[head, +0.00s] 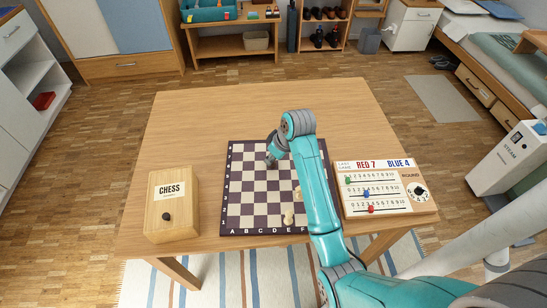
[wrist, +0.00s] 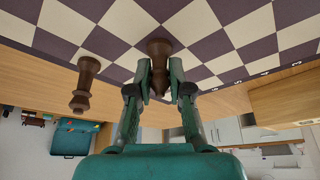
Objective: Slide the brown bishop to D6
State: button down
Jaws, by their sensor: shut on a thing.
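My gripper (wrist: 158,75) is shut on the brown bishop (wrist: 158,47) in the wrist view, with a finger on each side of its upper part. The bishop's base is toward the chessboard (wrist: 115,47); I cannot tell whether it touches. In the head view my gripper (head: 270,161) is low over the upper middle of the chessboard (head: 230,232), around the C–D files. The bishop is mostly hidden there and its exact square is unclear. Another brown piece (wrist: 84,88) stands to the left of the gripper in the wrist view; my arm seems to hide it in the head view.
A cream piece (head: 289,217) stands near the board's front edge, and another (head: 298,194) is close beside my arm. A wooden chess box (head: 172,205) is left of the board. A scoreboard (head: 385,188) lies to the right. The table's far part is clear.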

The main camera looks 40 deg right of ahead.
jog(key=c, duration=1)
grip_release()
jog(key=shift+r, duration=0.1)
jog(key=v, duration=0.7)
jog(key=shift+s+r, duration=0.1)
jog(key=shift+s, duration=0.15)
